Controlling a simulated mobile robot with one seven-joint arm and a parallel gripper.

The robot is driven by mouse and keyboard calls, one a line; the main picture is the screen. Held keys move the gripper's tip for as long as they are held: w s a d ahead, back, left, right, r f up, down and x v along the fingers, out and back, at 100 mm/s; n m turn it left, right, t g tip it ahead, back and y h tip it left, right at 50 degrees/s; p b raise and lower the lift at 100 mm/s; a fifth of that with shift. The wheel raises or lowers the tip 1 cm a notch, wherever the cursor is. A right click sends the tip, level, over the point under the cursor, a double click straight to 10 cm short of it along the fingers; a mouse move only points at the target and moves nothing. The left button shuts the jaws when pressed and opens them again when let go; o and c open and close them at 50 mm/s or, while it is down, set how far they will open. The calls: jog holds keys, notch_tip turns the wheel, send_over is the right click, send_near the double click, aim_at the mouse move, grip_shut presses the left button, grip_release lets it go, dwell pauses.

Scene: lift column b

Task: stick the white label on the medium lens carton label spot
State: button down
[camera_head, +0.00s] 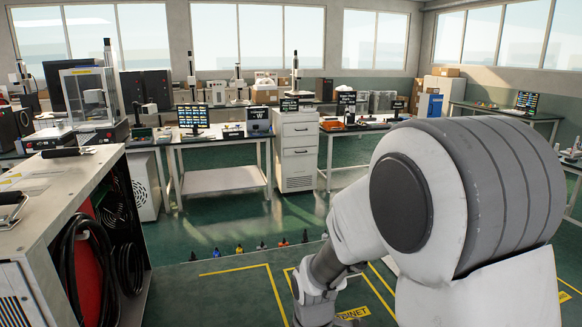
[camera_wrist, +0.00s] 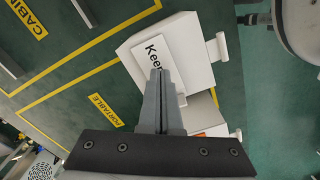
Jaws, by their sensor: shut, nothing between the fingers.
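My gripper (camera_wrist: 163,75) points down in the wrist view, its two fingers closed together with nothing between them. I cannot make out the white label or the medium lens carton in either view. Below the fingers is a white box-like unit (camera_wrist: 198,48) bearing a white sign (camera_wrist: 148,42) with black lettering that starts "Kee"; the fingers cover the rest of the word. I cannot tell how far the fingers are above it. In the head view my arm fills the right side and my gripper does not show.
A grey-topped cabinet (camera_head: 50,190) with coiled black hoses stands close at left. Workbenches (camera_head: 225,135) with instruments and monitors line the back, beside a white drawer unit (camera_head: 297,155). Several small coloured items (camera_head: 262,245) stand low ahead. Green floor with yellow markings (camera_head: 235,268) lies open between.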

jog(key=shift+f+b, duration=0.3)
jog(key=shift+f, duration=0.2)
dwell(0.8)
jog(key=shift+r+p, duration=2.45)
jog(key=shift+r, duration=0.65)
jog(key=s+d+r+m+t, duration=0.2)
jog(key=s+d+r+m, duration=0.1)
jog(key=r, duration=0.4)
jog(key=s+d+r+m+t, duration=0.1)
jog(key=s+d+r+m, duration=0.3)
jog(key=r+m, duration=0.3)
jog(key=s+d+r+m+t, duration=0.2)
jog(key=s+d+r+m, duration=0.1)
jog(key=s+r+m, duration=0.2)
jog(key=shift+s+d+r+t, duration=0.15)
jog(key=shift+s+r+t, duration=0.15)
jog(key=shift+r, duration=0.6)
jog(key=shift+d, duration=0.1)
